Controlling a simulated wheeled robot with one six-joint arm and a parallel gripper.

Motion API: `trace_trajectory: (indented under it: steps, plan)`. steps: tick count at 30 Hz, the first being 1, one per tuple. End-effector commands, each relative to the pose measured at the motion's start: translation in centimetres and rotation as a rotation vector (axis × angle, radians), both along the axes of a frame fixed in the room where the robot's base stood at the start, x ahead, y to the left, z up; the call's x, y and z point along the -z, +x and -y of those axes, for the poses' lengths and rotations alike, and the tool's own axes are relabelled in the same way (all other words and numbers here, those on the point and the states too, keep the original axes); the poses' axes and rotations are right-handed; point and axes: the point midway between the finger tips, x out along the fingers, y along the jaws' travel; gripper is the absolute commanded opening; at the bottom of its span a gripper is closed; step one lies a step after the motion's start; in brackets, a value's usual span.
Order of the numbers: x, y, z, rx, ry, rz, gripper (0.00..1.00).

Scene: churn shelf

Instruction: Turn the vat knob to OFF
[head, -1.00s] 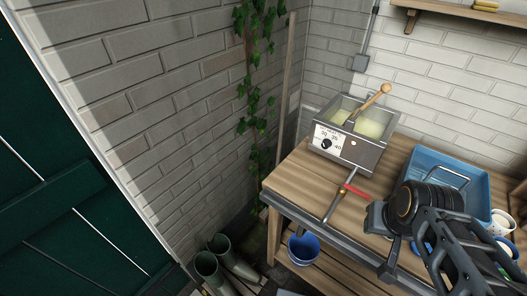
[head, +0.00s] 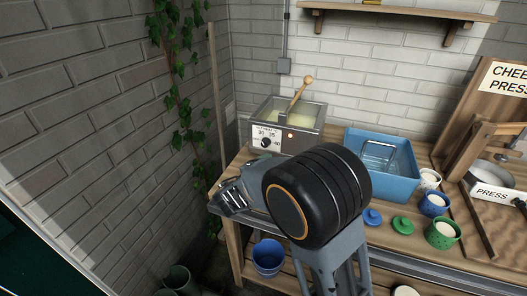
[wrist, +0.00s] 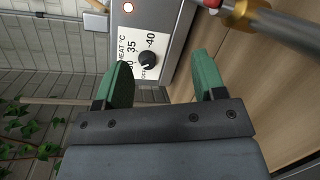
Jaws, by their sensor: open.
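The metal vat (head: 307,142) stands on the wooden bench at the back left, with pale yellow contents and a wooden-handled tool in it. Its black knob (head: 265,142) sits on a white heat dial on the front face. In the wrist view the knob (wrist: 147,61) shows beyond and between the two green fingers, nearer the left one. My gripper (wrist: 164,75) is open and empty, apart from the knob. In the head view my gripper (head: 229,196) is at the bench's left front.
A small lamp (wrist: 128,7) glows on the vat front. A pipe with a brass fitting (wrist: 238,15) and red handle runs close by on the wrist view's right. A blue basin (head: 385,185), mugs and lids stand right of the vat. A blue bucket (head: 268,257) is below.

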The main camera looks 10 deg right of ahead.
Motion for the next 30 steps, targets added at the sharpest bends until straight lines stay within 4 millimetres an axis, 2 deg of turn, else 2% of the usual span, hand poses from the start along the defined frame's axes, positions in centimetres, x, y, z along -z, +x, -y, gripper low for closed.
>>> trace_trajectory:
  steps: [1, 6, 10, 14, 24, 30]
  plan:
    - [0.9, 0.9, -1.3, -0.055, -0.039, 0.009, 0.64]
    - [1.8, 2.8, -4.4, -0.188, -0.126, 0.051, 0.64]
    - [2.0, 3.9, -5.0, -0.228, -0.149, 0.066, 0.64]
    - [1.9, 5.5, -4.1, -0.233, -0.153, 0.068, 0.64]
    - [1.9, 10.9, -0.4, -0.232, -0.153, 0.067, 0.64]
    - [1.9, 13.2, 1.1, -0.232, -0.152, 0.066, 0.64]
